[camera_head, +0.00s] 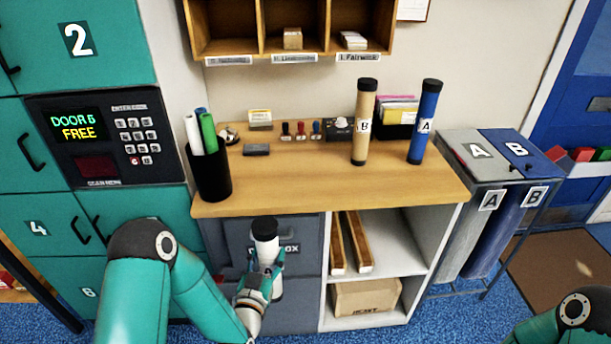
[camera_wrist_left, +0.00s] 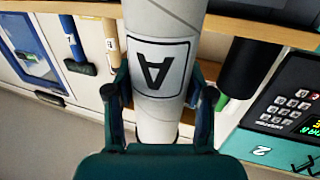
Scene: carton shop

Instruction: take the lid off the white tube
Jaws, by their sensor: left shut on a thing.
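The white tube (camera_head: 277,288) is upright in front of the desk, with its black lid (camera_head: 264,228) on the top end. My left gripper (camera_head: 265,268) is shut around the tube below the lid. In the left wrist view the tube (camera_wrist_left: 160,20) stands between the two fingers of the gripper (camera_wrist_left: 159,98). Its label with the letter A (camera_wrist_left: 158,68) shows upside down there. The lid is out of that view. My right gripper is out of view; only part of the right arm shows at the lower right.
The desk top (camera_head: 300,185) bears a brown tube B (camera_head: 361,140), a blue tube A (camera_head: 423,130) and a black cup (camera_head: 210,175) of rolls. Its front middle is clear. Teal lockers (camera_head: 90,205) stand left, and grey and blue bins (camera_head: 480,165) stand right.

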